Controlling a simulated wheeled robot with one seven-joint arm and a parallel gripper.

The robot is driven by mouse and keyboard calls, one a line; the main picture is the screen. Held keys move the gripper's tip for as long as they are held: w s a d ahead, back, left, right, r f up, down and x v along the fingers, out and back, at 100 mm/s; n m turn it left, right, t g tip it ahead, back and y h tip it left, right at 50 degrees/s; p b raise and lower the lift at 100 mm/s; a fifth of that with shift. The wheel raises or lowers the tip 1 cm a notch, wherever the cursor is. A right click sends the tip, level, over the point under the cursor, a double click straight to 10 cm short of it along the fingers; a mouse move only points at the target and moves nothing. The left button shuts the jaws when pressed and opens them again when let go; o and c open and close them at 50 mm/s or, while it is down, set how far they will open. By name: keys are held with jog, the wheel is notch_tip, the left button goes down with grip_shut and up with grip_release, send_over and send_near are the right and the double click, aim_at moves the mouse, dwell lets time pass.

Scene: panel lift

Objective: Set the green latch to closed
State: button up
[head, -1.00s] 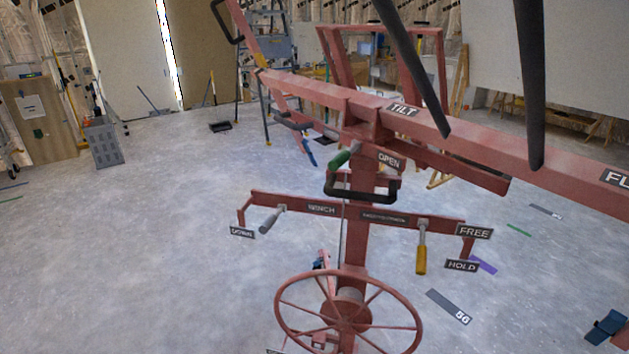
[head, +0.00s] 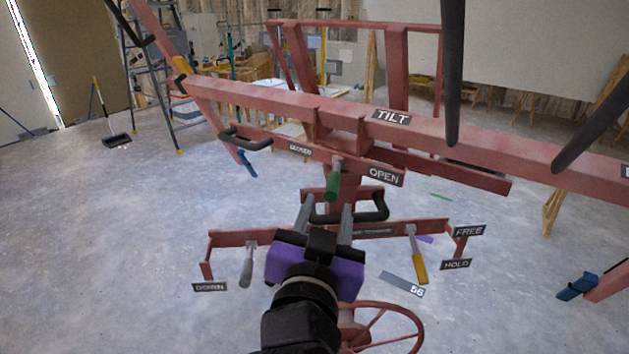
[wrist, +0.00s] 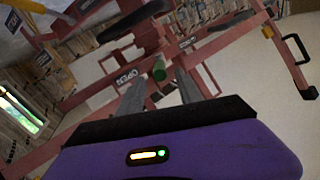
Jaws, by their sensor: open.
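The green latch (head: 332,187) is a short grey lever with a green grip on the red lift's column, under the beam. It hangs roughly downward between the CLOSED label (head: 300,149) and the OPEN label (head: 384,176). My gripper (head: 325,204), with a purple body and grey fingers, is open just below and in front of the green grip. In the wrist view the green grip (wrist: 159,70) appears between and just beyond the fingertips (wrist: 160,79). I see no clear contact. My gripper hides part of the column and crossbar.
A black handle (head: 375,212) loops beside the fingers. The crossbar carries a grey winch lever (head: 247,265) and a yellow-handled lever (head: 418,266). A red handwheel (head: 395,318) is below. The long TILT beam (head: 260,100) crosses above. Open floor lies left.

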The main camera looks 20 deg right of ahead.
aim_at(332, 187)
jog(key=p+x, duration=0.2)
jog(key=x, duration=0.5)
jog(key=shift+w+d, duration=0.15)
jog(key=shift+w, duration=0.15)
grip_shut()
dwell(1.2)
